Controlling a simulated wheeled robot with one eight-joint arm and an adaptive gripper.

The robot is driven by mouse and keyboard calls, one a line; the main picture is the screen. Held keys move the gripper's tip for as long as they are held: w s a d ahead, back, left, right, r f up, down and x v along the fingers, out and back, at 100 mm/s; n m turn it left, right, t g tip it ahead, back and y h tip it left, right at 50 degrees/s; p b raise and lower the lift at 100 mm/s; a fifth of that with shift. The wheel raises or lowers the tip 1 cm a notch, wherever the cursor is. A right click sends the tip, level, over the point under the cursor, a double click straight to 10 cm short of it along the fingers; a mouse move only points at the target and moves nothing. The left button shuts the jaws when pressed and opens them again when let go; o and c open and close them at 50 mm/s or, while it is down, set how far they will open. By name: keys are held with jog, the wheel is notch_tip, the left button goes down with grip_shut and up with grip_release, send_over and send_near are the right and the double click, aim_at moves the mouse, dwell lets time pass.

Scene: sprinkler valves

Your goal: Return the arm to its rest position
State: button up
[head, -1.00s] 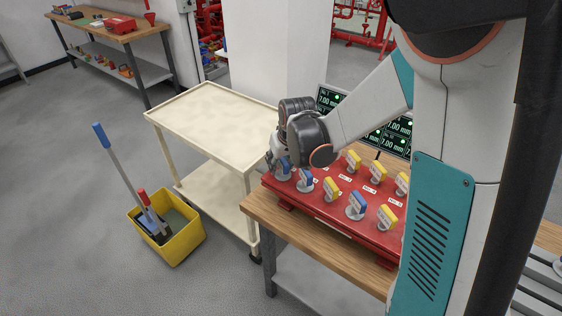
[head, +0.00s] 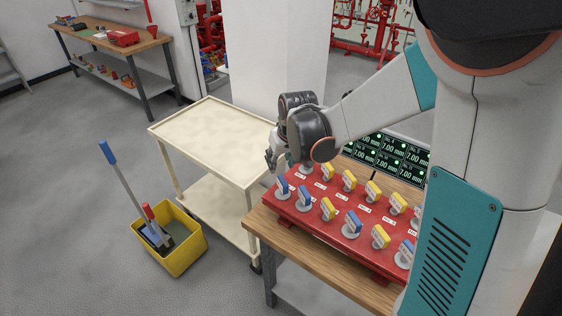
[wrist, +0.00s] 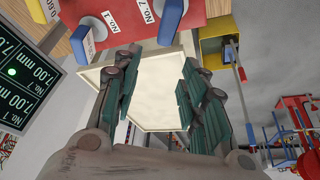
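My gripper (head: 272,158) hangs at the far left end of the red valve panel (head: 352,240), above and beside the blue-handled valve (head: 283,187) there. In the wrist view my gripper (wrist: 158,75) has its two dark green-padded fingers spread apart, with nothing between them but the view of the cream cart below. The panel carries blue and yellow valve handles in two rows. In the wrist view the panel edge (wrist: 165,28) with labels No. 1 and No. 7 lies just beyond the fingertips.
The panel stands on a wooden bench (head: 310,256). A screen (head: 385,152) with mm readings is behind it. The cream cart (head: 205,128) adjoins the bench at left. A yellow bucket (head: 180,258) with tools stands on the floor. Open floor lies to the left.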

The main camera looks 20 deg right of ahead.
jog(key=shift+s, duration=0.1)
jog(key=s+r+t+b, duration=0.1)
jog(key=s+r+b, duration=0.1)
jog(key=s, duration=1)
jog(key=s+r+m+t+b, duration=0.1)
jog(key=s+r+b, duration=0.2)
jog(key=s, duration=0.9)
jog(key=shift+r+t+b, duration=0.25)
jog(key=shift+t+b, duration=0.05)
jog(key=shift+b, duration=0.55)
jog(key=shift+d, duration=0.1)
